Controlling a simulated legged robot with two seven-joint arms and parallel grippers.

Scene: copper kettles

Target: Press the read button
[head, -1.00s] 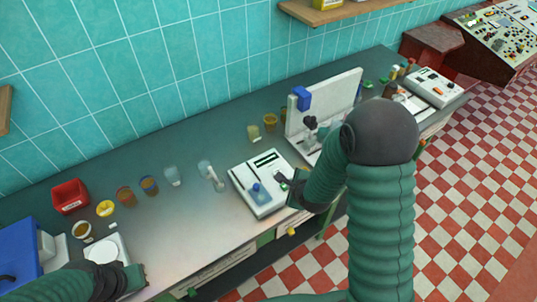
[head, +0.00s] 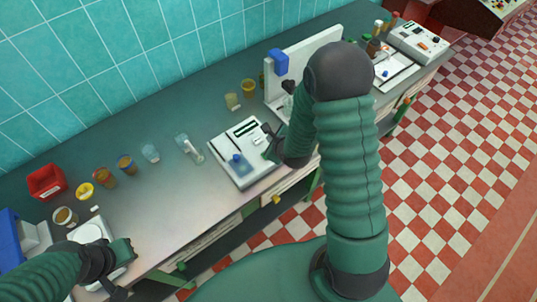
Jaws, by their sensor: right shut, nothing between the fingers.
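A white instrument box (head: 222,150) with a dark display strip, a blue knob (head: 236,159) and a bluish patch sits on the grey bench, mid-view. My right gripper (head: 268,143) is shut and empty at the box's upper right part, over or touching its top panel. It hides that part of the panel, and I cannot make out a labelled read button. My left gripper (head: 127,252) is at the lower left, beside a small white scale (head: 92,231) with a round plate; its jaw state is unclear.
A row of small jars and a red bin (head: 46,182) stand left along the bench. A pale upright panel device (head: 303,68) with a blue block stands behind my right arm. Another white instrument (head: 418,42) is at the far right. Bare bench lies between the scale and the box.

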